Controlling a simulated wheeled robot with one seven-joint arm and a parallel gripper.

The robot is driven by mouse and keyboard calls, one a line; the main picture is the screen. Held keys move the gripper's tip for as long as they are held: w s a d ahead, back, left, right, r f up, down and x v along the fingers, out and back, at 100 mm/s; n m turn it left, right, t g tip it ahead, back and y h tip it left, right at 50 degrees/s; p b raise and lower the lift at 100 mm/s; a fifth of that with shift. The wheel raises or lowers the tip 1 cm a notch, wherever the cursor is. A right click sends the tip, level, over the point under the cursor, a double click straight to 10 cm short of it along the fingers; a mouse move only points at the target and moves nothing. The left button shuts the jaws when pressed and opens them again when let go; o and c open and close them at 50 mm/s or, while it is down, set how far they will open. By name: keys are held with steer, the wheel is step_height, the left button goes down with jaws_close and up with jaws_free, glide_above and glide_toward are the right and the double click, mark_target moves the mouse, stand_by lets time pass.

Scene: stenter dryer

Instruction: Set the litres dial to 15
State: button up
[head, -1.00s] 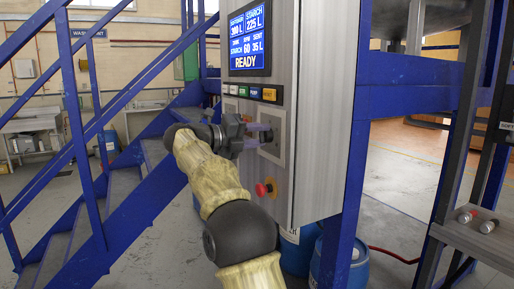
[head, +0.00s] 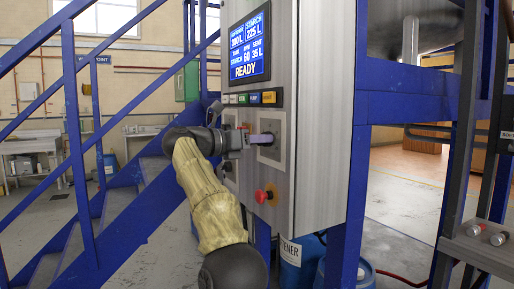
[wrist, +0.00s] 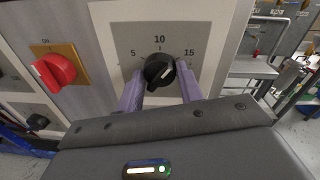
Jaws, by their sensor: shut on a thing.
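The litres dial is a black knob (wrist: 160,70) on a grey plate (wrist: 124,44) marked 5, 10 and 15, seen in the wrist view. Its pale pointer line appears to slant to the upper right, between the 10 and the 15. My gripper (wrist: 160,84) has its purple fingers on either side of the knob, shut on it. In the head view my gripper (head: 264,139) is at the panel's plate (head: 275,151), and the dial is hidden behind the fingers.
A red rotary switch (wrist: 54,69) is left of the dial plate. In the head view, a red button (head: 263,195) sits below, and coloured buttons (head: 254,98) and a screen (head: 249,42) reading READY are above. Blue stairs (head: 125,210) stand left; blue drums (head: 300,265) stand below.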

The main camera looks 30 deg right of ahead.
steer(key=shift+f+m+b, duration=0.15)
steer(key=shift+m+b, duration=0.2)
steer(key=shift+m, duration=0.8)
steer(key=shift+f+m+b, duration=0.15)
steer(key=shift+m+b, duration=0.15)
steer(key=shift+m, duration=0.85)
steer(key=shift+w, duration=0.1)
steer(key=o, duration=1)
steer(key=shift+s+a+r+p, duration=0.1)
steer(key=shift+s+a+p, duration=0.25)
steer(key=shift+a, duration=2.5)
steer(key=shift+s+a+p, duration=0.3)
steer(key=shift+a+p, duration=0.1)
steer(key=shift+a, duration=2.5)
steer(key=shift+s+a+r+p, duration=0.1)
steer(key=shift+s+a+p, duration=0.25)
steer(key=shift+a, duration=2.5)
